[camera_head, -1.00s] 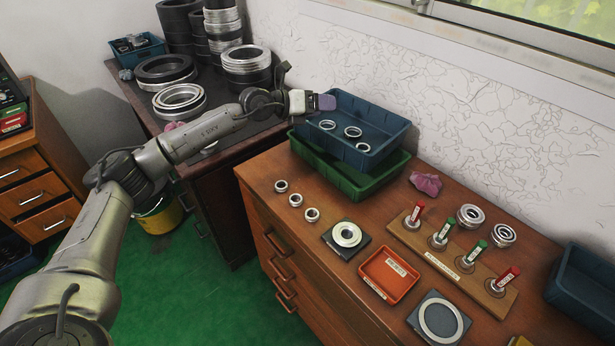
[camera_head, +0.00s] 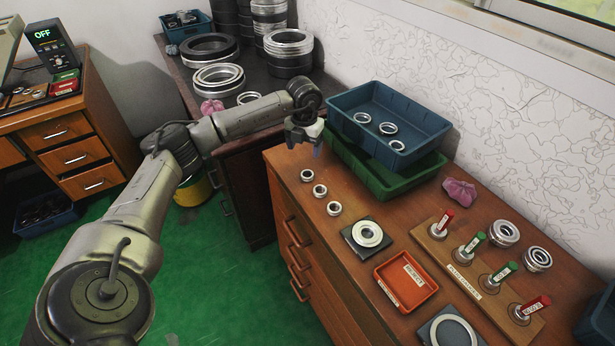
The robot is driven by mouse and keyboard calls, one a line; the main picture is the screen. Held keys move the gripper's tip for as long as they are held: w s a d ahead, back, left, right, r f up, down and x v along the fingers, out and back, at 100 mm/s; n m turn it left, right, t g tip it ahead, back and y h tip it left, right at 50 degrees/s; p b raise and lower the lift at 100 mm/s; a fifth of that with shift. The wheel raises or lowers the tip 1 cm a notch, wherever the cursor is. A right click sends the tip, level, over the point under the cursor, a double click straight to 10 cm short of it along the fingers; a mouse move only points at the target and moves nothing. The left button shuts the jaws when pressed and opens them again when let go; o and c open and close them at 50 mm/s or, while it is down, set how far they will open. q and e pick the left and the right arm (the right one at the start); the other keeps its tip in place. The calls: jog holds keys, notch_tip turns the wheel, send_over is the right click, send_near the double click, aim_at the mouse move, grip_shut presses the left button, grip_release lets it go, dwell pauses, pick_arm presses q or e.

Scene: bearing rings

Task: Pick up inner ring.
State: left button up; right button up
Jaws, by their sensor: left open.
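Several bearing rings are in view, and I cannot tell which is the inner ring. Three small rings (camera_head: 320,190) lie in a row on the brown bench. Metal rings (camera_head: 388,128) also lie in the blue tray (camera_head: 432,127). A ring (camera_head: 367,234) sits on a dark square pad, and a larger thin ring (camera_head: 453,332) lies on another pad at the bottom edge. My left gripper (camera_head: 304,147) is open, points down and holds nothing visible. It hangs left of the blue tray, above and behind the row of small rings. My right gripper is out of view.
A green tray (camera_head: 378,182) sits under the blue one. An orange tray (camera_head: 405,280), a wooden peg stand (camera_head: 462,278) with red and green tags, two ring stacks (camera_head: 504,233) and a pink cloth (camera_head: 459,191) are on the bench. Large rings (camera_head: 218,77) stand on the dark table behind.

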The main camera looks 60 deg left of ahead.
pick_arm(q)
jog(key=b, duration=0.1)
send_over(307, 177)
jog(key=f, duration=0.5)
jog(key=shift+s+a+f, duration=0.1)
jog(key=shift+s+f, duration=0.25)
jog(key=shift+f, duration=0.05)
jog(key=shift+w+f+b, duration=0.25)
jog(key=shift+f+b, duration=0.3)
jog(key=shift+f, duration=0.65)
jog(key=shift+w+f+b, duration=0.2)
jog(key=shift+f+b, duration=0.35)
jog(key=shift+f, duration=0.85)
jog(key=shift+c, duration=0.3)
jog(key=c, duration=1)
jog(key=shift+o, duration=0.2)
jog(key=shift+r, duration=0.2)
